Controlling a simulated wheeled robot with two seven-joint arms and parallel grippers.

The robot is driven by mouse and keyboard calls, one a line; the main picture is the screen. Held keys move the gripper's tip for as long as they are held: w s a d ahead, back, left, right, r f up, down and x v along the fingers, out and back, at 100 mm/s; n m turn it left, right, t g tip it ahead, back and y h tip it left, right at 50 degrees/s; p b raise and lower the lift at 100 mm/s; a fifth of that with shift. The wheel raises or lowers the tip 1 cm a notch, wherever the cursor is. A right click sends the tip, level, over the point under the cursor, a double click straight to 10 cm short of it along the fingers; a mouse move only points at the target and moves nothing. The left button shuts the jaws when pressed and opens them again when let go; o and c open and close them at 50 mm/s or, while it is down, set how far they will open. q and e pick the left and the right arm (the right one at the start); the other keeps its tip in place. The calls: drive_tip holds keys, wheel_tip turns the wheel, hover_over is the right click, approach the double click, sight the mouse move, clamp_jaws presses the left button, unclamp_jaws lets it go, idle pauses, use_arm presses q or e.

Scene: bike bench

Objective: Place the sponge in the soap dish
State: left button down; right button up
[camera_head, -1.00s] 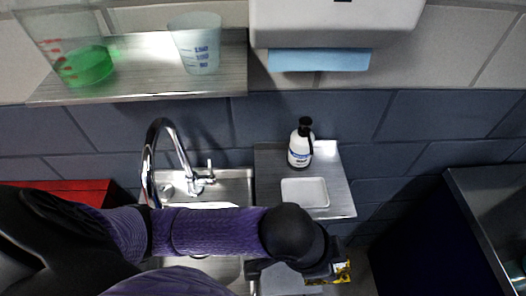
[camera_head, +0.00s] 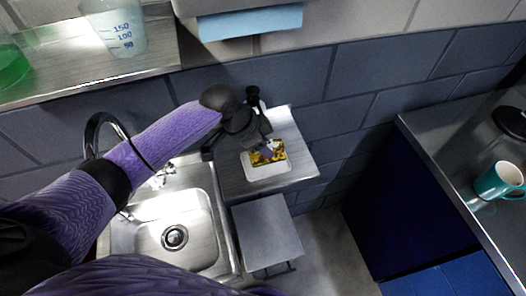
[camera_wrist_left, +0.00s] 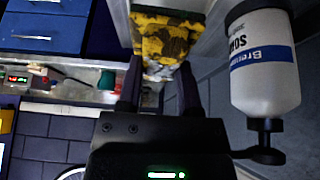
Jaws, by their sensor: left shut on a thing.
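The yellow and black patterned sponge (camera_head: 272,153) is held in my left gripper (camera_head: 262,149), which is shut on it. In the left wrist view the sponge (camera_wrist_left: 165,38) sits between the two fingers (camera_wrist_left: 160,85). The white soap dish (camera_head: 268,174) is on the metal side shelf. The sponge covers the far part of the dish in the head view. I cannot tell whether it touches the dish or is held just above it. My right gripper is not in view.
A white soap bottle with a black pump (camera_wrist_left: 263,65) stands close beside my left gripper. The steel sink (camera_head: 200,222) is left of the shelf (camera_head: 300,165). A grey stool-like surface (camera_head: 266,232) is in front. A teal mug (camera_head: 498,182) stands on the right counter.

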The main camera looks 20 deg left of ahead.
use_arm(q)
wheel_tip(320, 180, down, 4)
drive_tip(key=shift+r, duration=0.25)
drive_tip(key=shift+w+a+f, duration=0.15)
drive_tip(key=shift+w+f, duration=0.05)
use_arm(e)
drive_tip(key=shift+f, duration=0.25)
use_arm(q)
drive_tip(key=shift+b, duration=0.3)
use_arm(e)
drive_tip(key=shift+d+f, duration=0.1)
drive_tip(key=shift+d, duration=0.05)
use_arm(q)
drive_tip(key=shift+c, duration=1.4)
unclamp_jaws()
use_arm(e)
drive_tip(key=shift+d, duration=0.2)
use_arm(q)
drive_tip(key=p+v, duration=0.1)
drive_tip(key=v, duration=0.5)
drive_tip(key=shift+r+p, duration=0.3)
drive_tip(key=shift+s+a+r, duration=0.2)
drive_tip(key=shift+a+r, duration=0.05)
drive_tip(key=shift+r, duration=0.2)
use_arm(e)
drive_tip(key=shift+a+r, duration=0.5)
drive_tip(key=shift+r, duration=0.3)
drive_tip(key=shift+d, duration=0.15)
